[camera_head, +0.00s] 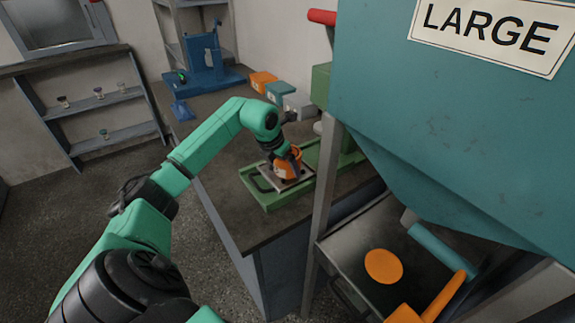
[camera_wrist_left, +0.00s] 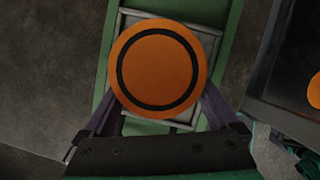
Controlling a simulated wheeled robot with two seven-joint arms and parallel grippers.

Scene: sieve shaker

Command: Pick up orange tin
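The orange tin (camera_head: 287,165) is upright over a grey plate on the green base of a machine on the bench. In the left wrist view its round lid with a black ring (camera_wrist_left: 157,68) fills the middle. My left gripper (camera_head: 284,155) is at the tin, with one finger on each side of it. The fingertips are hidden by the lid, so I cannot tell whether they press on it. I cannot tell whether the tin rests on the plate or is slightly raised. My right gripper is out of view.
A large teal hopper (camera_head: 440,120) labelled LARGE stands close at right. Below it are a dark tray with an orange disc (camera_head: 384,266) and an orange handle. Orange, teal and white boxes (camera_head: 280,92) and a blue stand (camera_head: 205,70) are farther back.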

